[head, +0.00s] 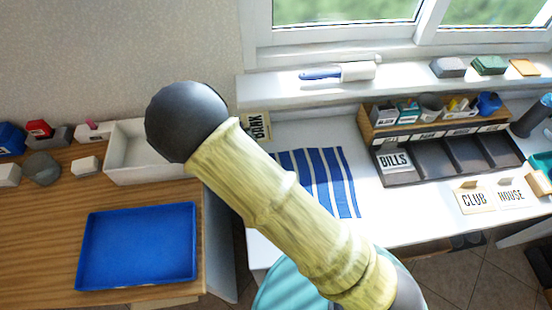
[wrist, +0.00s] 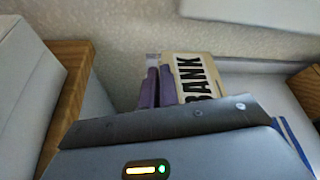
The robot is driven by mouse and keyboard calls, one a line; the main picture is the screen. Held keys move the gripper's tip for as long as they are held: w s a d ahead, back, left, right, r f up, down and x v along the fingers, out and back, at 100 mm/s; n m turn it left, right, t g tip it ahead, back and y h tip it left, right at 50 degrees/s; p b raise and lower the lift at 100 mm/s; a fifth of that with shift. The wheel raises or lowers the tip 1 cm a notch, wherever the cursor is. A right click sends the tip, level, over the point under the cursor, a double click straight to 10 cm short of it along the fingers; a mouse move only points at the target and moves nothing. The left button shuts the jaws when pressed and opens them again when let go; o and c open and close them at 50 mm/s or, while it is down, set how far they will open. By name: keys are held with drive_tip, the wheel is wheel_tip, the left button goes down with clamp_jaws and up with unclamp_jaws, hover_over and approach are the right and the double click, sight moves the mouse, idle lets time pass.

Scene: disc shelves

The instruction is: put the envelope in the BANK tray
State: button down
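A beige card lettered BANK (head: 257,127) stands at the left end of the white table, partly behind my arm. It also shows in the wrist view (wrist: 195,78), tilted, its lower part hidden by my gripper's housing. Two narrow purple upright shapes (wrist: 157,88) are just left of the card; they may be my gripper's fingers, but I cannot be sure. The housing of my gripper fills the bottom of the wrist view. In the head view my arm hides the gripper. I cannot make out an envelope or a tray belonging to the BANK card.
A wooden table at left holds a blue tray (head: 138,245) and an open white box (head: 140,150). A blue striped cloth (head: 325,175) lies on the white table. A dark compartment rack (head: 450,160) with a BILLS card (head: 395,161) stands right, behind CLUB (head: 473,198) and HOUSE (head: 511,194) cards.

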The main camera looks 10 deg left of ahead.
drive_tip(key=shift+w+d+f, duration=0.1)
drive_tip(key=shift+f, duration=1.35)
drive_tip(key=shift+w+d+f, duration=0.1)
drive_tip(key=shift+f, duration=1.35)
drive_tip(key=shift+f, duration=2.05)
drive_tip(key=shift+f, duration=0.15)
drive_tip(key=c, duration=1.6)
unclamp_jaws()
drive_tip(key=shift+c, duration=0.2)
